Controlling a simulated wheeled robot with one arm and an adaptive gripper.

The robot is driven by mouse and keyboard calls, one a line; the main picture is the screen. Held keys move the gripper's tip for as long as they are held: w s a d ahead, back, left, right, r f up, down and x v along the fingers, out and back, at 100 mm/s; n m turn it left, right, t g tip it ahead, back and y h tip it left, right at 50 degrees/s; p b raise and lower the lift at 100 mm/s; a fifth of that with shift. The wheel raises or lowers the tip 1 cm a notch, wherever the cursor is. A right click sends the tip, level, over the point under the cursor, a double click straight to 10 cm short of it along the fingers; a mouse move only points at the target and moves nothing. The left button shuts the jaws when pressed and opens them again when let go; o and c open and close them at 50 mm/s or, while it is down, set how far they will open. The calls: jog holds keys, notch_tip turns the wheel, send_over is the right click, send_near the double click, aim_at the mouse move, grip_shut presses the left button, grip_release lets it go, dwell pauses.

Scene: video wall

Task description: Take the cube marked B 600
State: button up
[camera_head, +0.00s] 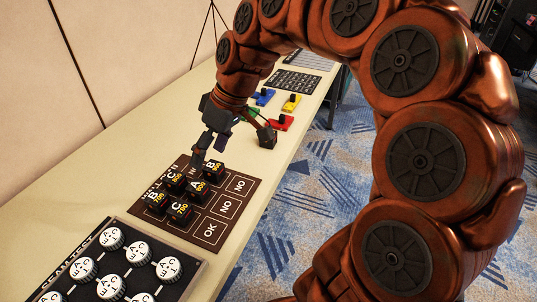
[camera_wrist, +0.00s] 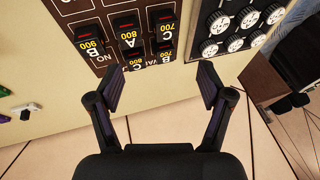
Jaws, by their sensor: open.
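Several black cubes with letters and yellow numbers stand on a dark brown board (camera_head: 226,207). In the head view I make out a B 700 cube (camera_head: 155,201), a C 700 cube (camera_head: 180,212), an A 800 cube (camera_head: 198,191), another C cube (camera_head: 173,181) and another B cube (camera_head: 213,171). My gripper (camera_head: 208,147) is above the board's far edge, open. The wrist view shows its fingers (camera_wrist: 160,87) apart with nothing between them.
Blue, yellow and red blocks (camera_head: 280,122) and a dark keypad-like panel (camera_head: 292,81) lie farther along. The wall borders the table's left side.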

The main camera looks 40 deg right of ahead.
jog(key=w+d+f+t+b, duration=0.2)
jog(key=w+d+f+b, duration=0.2)
jog(key=d, duration=0.5)
jog(key=w+d+f+t+b, duration=0.2)
jog(key=w+d+f+b, duration=0.2)
jog(key=d, duration=0.5)
jog(key=w+d+f+t+b, duration=0.1)
jog(key=w+d+f+b, duration=0.3)
jog(key=d, duration=0.6)
jog(key=shift+w+f+n+t+y, duration=0.3)
jog(key=shift+f+n+t, duration=0.1)
jog(key=shift+w+d+f+b, duration=0.1)
jog(key=shift+d+f+b, duration=0.1)
jog(key=shift+b, duration=0.1)
jog(key=shift+x, duration=1.1)
jog(key=shift+b+x, duration=0.65)
jog(key=shift+x, duration=1.9)
jog(key=shift+f, duration=0.1)
jog(key=c, duration=1.3)
